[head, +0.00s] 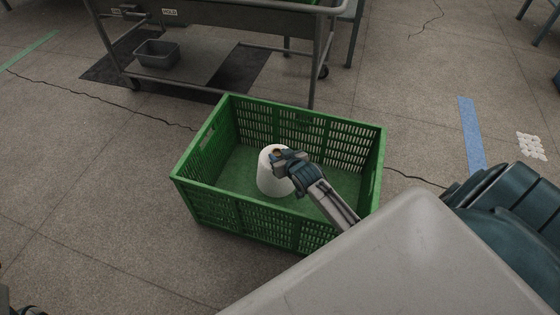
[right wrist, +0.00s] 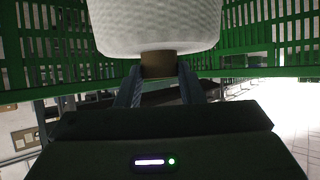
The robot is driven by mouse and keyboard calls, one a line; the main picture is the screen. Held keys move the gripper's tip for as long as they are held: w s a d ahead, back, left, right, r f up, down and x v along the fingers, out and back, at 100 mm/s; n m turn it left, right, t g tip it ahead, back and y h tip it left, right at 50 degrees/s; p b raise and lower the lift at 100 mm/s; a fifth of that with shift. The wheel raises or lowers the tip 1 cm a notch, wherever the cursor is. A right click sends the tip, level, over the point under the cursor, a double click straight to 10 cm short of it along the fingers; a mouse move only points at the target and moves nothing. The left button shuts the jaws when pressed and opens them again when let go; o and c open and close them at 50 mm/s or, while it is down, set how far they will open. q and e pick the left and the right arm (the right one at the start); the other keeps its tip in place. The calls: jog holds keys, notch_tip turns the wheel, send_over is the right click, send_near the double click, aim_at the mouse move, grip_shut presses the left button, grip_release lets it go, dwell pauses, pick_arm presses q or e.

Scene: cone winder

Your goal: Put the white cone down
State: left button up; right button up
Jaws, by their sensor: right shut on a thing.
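The white cone (head: 270,183) is inside the green crate (head: 245,216), upright with its narrow end up, near the middle. I cannot tell whether its base touches the crate floor. My right gripper (head: 277,155) reaches in from the right and is shut on the brown tip at the top of the cone. In the right wrist view the white cone (right wrist: 155,28) fills the top middle, and the right gripper's fingers (right wrist: 158,75) close on its brown tip.
The green crate stands on the tiled floor, its bottom clear around the cone. A grey cart (head: 225,27) stands behind it, with a small grey bin (head: 157,54) on its lower shelf. A blue floor stripe (head: 470,135) lies to the right. The floor left of the crate is free.

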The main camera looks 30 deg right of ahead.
jog(key=shift+w+f, duration=0.1)
jog(key=shift+f, duration=0.75)
jog(key=shift+f, duration=0.55)
jog(key=o, duration=1.1)
